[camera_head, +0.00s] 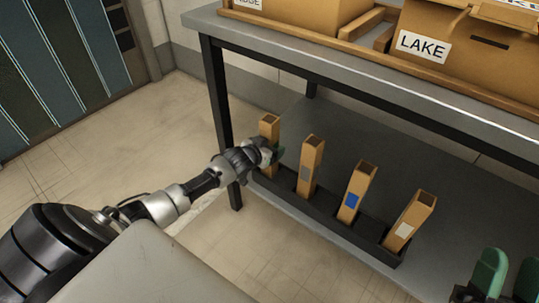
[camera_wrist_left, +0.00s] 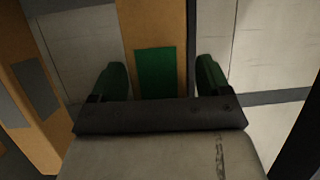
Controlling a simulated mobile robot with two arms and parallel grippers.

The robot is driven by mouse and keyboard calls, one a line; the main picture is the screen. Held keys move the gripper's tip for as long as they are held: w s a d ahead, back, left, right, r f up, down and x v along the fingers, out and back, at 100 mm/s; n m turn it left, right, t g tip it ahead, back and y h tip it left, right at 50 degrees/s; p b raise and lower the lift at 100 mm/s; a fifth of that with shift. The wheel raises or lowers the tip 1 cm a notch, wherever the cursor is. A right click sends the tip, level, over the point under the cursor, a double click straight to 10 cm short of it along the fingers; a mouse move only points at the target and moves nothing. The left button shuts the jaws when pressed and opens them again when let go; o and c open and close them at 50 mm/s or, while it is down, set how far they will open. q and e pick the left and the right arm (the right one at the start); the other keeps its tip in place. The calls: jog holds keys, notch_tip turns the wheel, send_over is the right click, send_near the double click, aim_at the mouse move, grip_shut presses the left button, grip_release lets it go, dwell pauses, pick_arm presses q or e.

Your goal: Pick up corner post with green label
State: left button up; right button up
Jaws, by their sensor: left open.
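The corner post with the green label (camera_head: 269,126) is the leftmost of the tan posts standing in a dark rack (camera_head: 333,224) on the lower shelf. In the head view my left gripper (camera_head: 272,153) is at this post and hides its middle, including the label. In the left wrist view the green label (camera_wrist_left: 155,73) faces me on the tan post (camera_wrist_left: 154,22), which stands between the two green fingers of my left gripper (camera_wrist_left: 160,82). The fingers are open, one on each side. My right gripper (camera_head: 508,275) is at the lower right, its green fingers apart and nothing between them.
Posts with a grey label (camera_head: 310,160), a blue label (camera_head: 357,185) and a white label (camera_head: 412,215) stand to the right in the rack. The tabletop edge (camera_head: 380,90) overhangs the shelf. A LAKE box (camera_head: 450,50) sits on it. A table leg (camera_head: 221,120) is close to my left arm.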

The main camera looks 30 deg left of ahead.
pick_arm(q)
jog(key=shift+w, duration=0.15)
jog(key=c, duration=0.9)
jog(key=shift+c, duration=0.9)
jog(key=shift+r, duration=0.1)
